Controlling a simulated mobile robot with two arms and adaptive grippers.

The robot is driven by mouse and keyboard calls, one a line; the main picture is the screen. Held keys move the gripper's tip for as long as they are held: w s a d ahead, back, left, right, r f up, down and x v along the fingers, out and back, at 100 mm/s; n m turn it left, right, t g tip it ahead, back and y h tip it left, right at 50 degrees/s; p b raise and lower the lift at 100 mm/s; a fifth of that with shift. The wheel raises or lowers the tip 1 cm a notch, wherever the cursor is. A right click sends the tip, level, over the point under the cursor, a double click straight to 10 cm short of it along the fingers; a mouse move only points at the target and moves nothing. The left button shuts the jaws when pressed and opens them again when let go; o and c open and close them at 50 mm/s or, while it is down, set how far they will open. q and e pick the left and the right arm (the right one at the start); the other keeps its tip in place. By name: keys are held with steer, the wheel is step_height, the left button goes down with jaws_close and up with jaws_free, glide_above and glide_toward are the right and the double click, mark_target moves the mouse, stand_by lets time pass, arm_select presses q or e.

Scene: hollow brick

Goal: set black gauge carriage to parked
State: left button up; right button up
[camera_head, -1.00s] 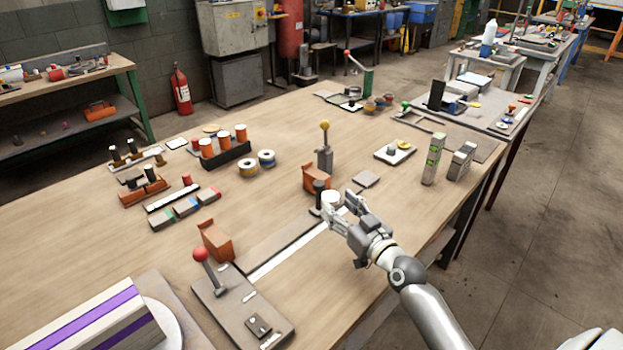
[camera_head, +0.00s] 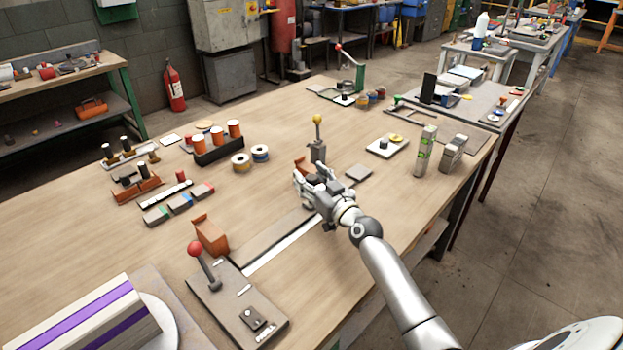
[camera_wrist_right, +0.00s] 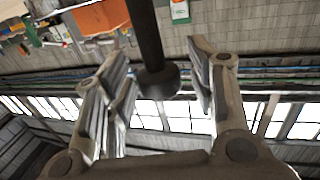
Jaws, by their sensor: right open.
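My right gripper (camera_head: 308,179) is open over the far end of the long grey rail with a white strip (camera_head: 284,243). In the right wrist view, a black post with a round collar (camera_wrist_right: 157,79), seemingly the black gauge carriage's handle, stands between the spread fingers (camera_wrist_right: 158,58). I see gaps on both sides of it. In the head view the gripper hides the carriage. My left gripper is not in view.
An orange bracket (camera_head: 211,236) and a red-knobbed lever (camera_head: 196,250) stand near the rail's near end. A yellow-knobbed lever (camera_head: 317,122) stands just behind my right gripper. A flat grey plate (camera_head: 358,173) lies to its right. The table right of the rail is clear.

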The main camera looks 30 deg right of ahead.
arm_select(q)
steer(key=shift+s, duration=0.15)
arm_select(e)
steer(key=c, duration=0.4)
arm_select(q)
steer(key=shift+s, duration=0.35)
arm_select(e)
jaws_close()
